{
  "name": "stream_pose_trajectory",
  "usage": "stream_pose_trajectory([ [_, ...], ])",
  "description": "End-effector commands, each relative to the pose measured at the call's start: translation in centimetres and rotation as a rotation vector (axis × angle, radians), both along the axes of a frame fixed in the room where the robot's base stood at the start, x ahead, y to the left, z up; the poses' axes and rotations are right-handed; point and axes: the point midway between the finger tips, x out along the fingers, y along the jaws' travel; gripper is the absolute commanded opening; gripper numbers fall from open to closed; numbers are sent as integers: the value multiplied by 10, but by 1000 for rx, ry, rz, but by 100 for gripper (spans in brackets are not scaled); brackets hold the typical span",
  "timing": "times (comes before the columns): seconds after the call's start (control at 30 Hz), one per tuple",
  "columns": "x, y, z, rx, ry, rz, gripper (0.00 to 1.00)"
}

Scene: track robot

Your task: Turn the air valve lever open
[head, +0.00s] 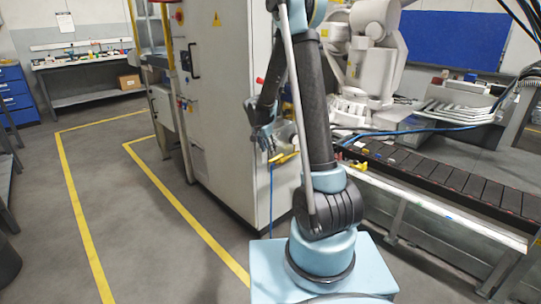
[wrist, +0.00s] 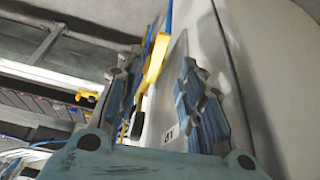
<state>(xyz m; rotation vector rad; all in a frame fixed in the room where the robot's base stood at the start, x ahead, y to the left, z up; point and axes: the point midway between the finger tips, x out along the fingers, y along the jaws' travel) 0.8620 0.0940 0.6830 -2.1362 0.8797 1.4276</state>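The yellow air valve lever (head: 284,158) is on the side of the grey cabinet, close to my gripper (head: 264,146) in the head view. In the wrist view the yellow lever (wrist: 156,60) runs slantwise through the gap between the fingers of my gripper (wrist: 163,100), nearer the left finger. The fingers are apart and the gripper is open. I cannot tell whether the left finger touches the lever. A blue hose (head: 270,195) hangs below the valve. The valve body is mostly hidden.
The tall grey cabinet (head: 222,100) stands beside my arm. A conveyor (head: 440,180) runs to the right, with a small yellow fitting (head: 359,166) near its end. A white robot arm (head: 375,50) stands behind it. Open floor (head: 130,210) with yellow lines lies left.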

Motion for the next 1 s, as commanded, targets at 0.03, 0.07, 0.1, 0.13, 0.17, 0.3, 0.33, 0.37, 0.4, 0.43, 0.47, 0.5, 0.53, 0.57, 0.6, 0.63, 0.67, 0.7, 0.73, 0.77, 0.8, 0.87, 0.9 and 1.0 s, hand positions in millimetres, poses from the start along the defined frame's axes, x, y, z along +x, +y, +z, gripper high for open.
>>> stream_pose_trajectory([
  [0.03,-2,3,8,-1,1,2,35],
  [0.07,-4,4,12,-1,1,2,35],
  [0.1,-5,5,17,-1,1,2,35],
  [0.13,-6,6,21,-1,1,2,35],
  [0.17,-7,7,24,-1,1,2,35],
  [0.3,-11,11,38,-1,1,1,35],
  [0.33,-11,12,40,-1,1,1,35],
  [0.37,-12,12,42,-1,1,0,35],
  [0.4,-13,13,44,-1,1,0,35],
  [0.43,-13,13,45,-1,1,0,35],
  [0.47,-13,13,46,-1,1,0,35],
  [0.5,-13,14,47,-1,1,0,35],
  [0.53,-13,14,48,-1,1,0,35],
  [0.57,-13,14,48,-1,1,0,35],
  [0.6,-13,14,48,-1,1,0,35],
  [0.63,-13,14,48,-1,1,0,35],
  [0.67,-13,14,48,-1,1,0,35],
  [0.7,-13,14,48,-1,1,0,35],
  [0.73,-13,14,48,-1,1,0,35],
  [0.77,-13,14,48,-1,1,0,35],
  [0.8,-13,14,48,-1,1,0,30],
  [0.87,-13,13,48,3,0,-7,17],
  [0.9,-14,11,47,11,-1,-19,8],
  [1.0,-15,-1,43,58,-5,-97,0],
])
